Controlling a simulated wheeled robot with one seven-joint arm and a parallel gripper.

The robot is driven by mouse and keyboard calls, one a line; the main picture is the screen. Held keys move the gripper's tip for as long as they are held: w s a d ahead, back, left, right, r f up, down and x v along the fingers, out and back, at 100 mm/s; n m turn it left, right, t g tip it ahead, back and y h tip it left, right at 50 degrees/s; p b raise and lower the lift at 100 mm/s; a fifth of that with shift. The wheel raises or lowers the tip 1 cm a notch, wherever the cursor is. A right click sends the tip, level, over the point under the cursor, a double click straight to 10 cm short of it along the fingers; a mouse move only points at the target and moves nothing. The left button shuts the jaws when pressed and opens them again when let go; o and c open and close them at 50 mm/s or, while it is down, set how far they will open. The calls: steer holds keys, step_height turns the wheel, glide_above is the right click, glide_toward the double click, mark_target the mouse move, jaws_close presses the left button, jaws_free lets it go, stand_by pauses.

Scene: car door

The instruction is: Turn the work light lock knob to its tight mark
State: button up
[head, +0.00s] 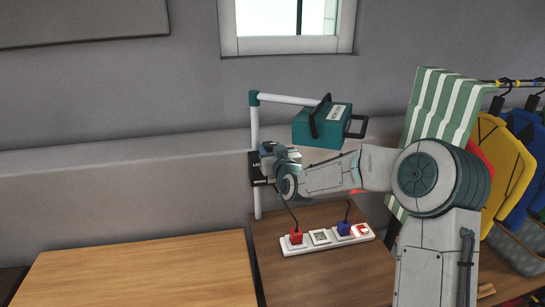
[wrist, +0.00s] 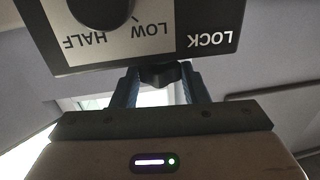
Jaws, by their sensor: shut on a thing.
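The work light (head: 318,127) is a teal box hung from a pale pipe stand (head: 255,125). A dark label panel (head: 256,170) sits on the upright pipe. In the wrist view the panel (wrist: 215,42) reads upside down: LOCK, LOW and HALF. A small black lobed knob (wrist: 160,76), which I take as the lock knob, is at the panel's near edge. My gripper (wrist: 162,88) is shut on it, one finger on each side. My gripper (head: 272,158) also shows at the panel in the head view. No tight mark is readable; the knob's face is hidden.
A larger round black dial (wrist: 101,10) is on the panel, close to the fingers. A white power strip (head: 325,237) with red and blue plugs lies on the bench (head: 325,270) below my arm. A striped cloth (head: 440,110) hangs at right. A wooden table (head: 140,275) is clear.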

steer(key=m+h+b, duration=0.1)
steer(key=h, duration=0.1)
steer(key=a+m+t+h+b, duration=0.1)
steer(key=shift+s+m+h+b, duration=0.15)
steer(key=shift+m+h+b, duration=0.15)
steer(key=shift+h, duration=0.1)
steer(key=m+h, duration=0.1)
steer(key=h, duration=0.2)
steer(key=m+h, duration=0.1)
steer(key=shift+a+r+m+p, duration=0.15)
steer(key=shift+a+m+p, duration=0.15)
steer(key=shift+p, duration=0.1)
steer(key=m+h+p, duration=0.1)
steer(key=h, duration=0.1)
steer(key=m+h+p, duration=0.1)
steer(key=m+h, duration=0.1)
steer(key=m+g+h+p, duration=0.1)
steer(key=h+p, duration=0.1)
steer(key=shift+a+r+h, duration=0.1)
steer(key=shift+a+h, duration=0.3)
steer(key=shift+w+a+m+g+h+p, duration=0.1)
steer(key=shift+w+m+g+h+p, duration=0.1)
steer(key=shift+m+g+h+p, duration=0.75)
steer(key=shift+w+a+m+g+h+p, duration=0.15)
steer(key=shift+m+g+h+p, duration=0.5)
steer(key=shift+m+h, duration=0.55)
steer(key=shift+f+g+h, duration=0.2)
steer(key=shift+g+h, duration=0.1)
steer(key=shift+h, duration=0.15)
